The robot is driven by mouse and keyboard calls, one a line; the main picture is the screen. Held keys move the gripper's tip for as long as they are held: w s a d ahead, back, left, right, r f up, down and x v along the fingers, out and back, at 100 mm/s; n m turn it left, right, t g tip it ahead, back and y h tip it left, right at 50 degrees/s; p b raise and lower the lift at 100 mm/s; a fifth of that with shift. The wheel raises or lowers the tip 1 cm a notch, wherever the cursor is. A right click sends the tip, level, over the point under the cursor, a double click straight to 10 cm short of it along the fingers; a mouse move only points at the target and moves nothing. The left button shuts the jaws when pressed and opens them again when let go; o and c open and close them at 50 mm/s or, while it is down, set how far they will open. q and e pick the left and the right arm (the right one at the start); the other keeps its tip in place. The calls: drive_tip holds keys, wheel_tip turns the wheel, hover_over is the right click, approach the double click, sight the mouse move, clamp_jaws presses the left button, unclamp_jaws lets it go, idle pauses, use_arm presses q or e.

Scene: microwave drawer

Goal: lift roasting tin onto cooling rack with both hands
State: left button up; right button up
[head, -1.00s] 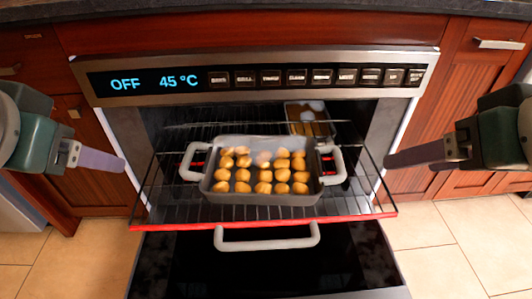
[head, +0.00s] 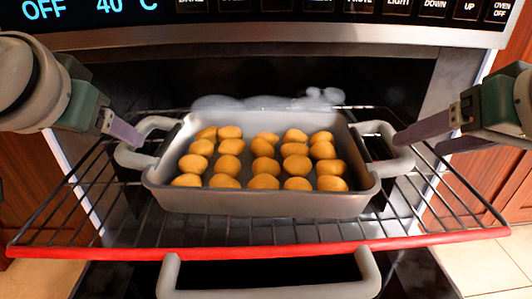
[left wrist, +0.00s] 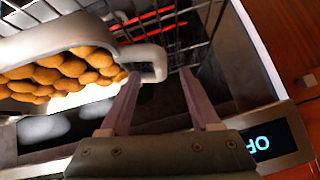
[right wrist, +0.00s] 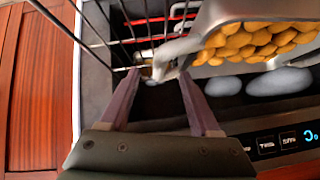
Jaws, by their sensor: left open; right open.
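The grey roasting tin (head: 262,202) holds rows of round golden pieces and sits on the pulled-out oven rack in the head view. It has a light grey loop handle at each end. My left gripper (head: 140,142) is open at the left handle (head: 135,160); in the left wrist view its fingers reach toward that handle (left wrist: 150,62). My right gripper (head: 400,140) is open close to the right handle (head: 398,162); the right wrist view shows the handle (right wrist: 170,62) just ahead of its fingers. Neither gripper holds anything. I do not see a cooling rack apart from the oven rack.
The wire oven rack (head: 85,215) has a red front edge (head: 260,252). The oven door handle (head: 270,290) is below it. Pale rounded shapes (head: 325,96) lie behind the tin. The control panel (head: 300,8) is above, reading OFF and 40 °C.

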use_arm(q)
drive_tip(key=x, duration=1)
use_arm(e)
drive_tip(key=x, duration=1)
use_arm(q)
clamp_jaws()
use_arm(e)
clamp_jaws()
use_arm(q)
drive_tip(key=shift+r, duration=0.1)
